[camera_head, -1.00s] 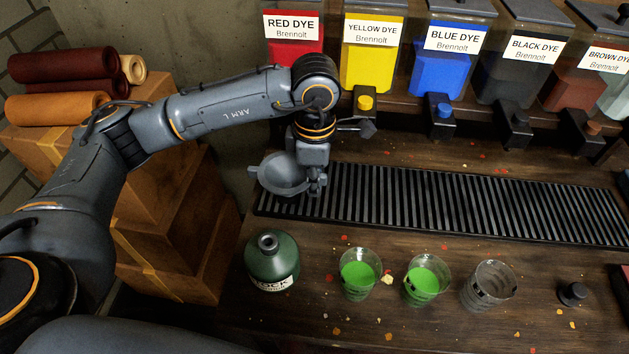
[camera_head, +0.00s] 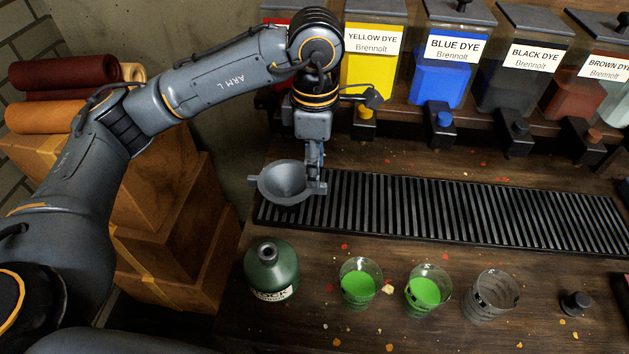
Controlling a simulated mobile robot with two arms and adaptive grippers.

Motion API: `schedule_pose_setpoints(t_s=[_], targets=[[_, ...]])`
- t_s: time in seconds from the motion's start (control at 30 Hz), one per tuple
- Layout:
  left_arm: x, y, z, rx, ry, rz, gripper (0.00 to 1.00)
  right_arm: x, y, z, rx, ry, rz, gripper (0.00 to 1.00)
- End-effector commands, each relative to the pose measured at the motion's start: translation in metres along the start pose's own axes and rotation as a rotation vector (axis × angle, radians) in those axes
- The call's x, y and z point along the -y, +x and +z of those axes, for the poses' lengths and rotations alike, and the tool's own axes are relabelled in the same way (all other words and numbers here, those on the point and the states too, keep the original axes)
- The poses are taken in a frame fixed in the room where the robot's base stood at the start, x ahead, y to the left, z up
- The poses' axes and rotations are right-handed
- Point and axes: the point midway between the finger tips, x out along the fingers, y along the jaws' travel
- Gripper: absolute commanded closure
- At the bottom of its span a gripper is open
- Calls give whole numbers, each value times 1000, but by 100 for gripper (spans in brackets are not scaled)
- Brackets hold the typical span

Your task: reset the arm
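My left gripper (camera_head: 315,158) is in the upper middle of the head view, pointing down over the left end of the black drip grate (camera_head: 430,212). Its fingers show edge-on beside a grey funnel-shaped bowl (camera_head: 284,181), just behind and right of it. I cannot tell whether the fingers touch the bowl or how far apart they are. The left arm (camera_head: 215,75) reaches in from the left, with its wrist in front of the red dye dispenser. My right gripper is not in view.
A green bottle (camera_head: 271,272), two glasses of green liquid (camera_head: 358,284) (camera_head: 426,290), an empty-looking glass (camera_head: 490,296) and a black stopper (camera_head: 574,303) stand in front of the grate. Dye dispensers (camera_head: 370,60) line the back. Stacked boxes (camera_head: 160,215) with leather rolls (camera_head: 55,78) stand left.

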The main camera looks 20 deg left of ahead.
Motion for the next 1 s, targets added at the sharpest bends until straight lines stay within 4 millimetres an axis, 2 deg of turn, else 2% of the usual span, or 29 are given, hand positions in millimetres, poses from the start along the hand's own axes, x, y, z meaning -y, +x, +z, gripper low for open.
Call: schedule_pose_setpoints(t_s=[0.1,0.27,0.67,0.77,1.0], targets=[[0,-23,0,1,2,2,62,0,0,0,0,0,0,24],[1,-39,0,0,2,0,62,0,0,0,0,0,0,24],[1,-45,0,-1,3,-1,62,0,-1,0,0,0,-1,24],[1,-55,0,0,3,-1,62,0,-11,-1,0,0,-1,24],[2,-98,0,-1,3,-1,62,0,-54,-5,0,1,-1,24]])
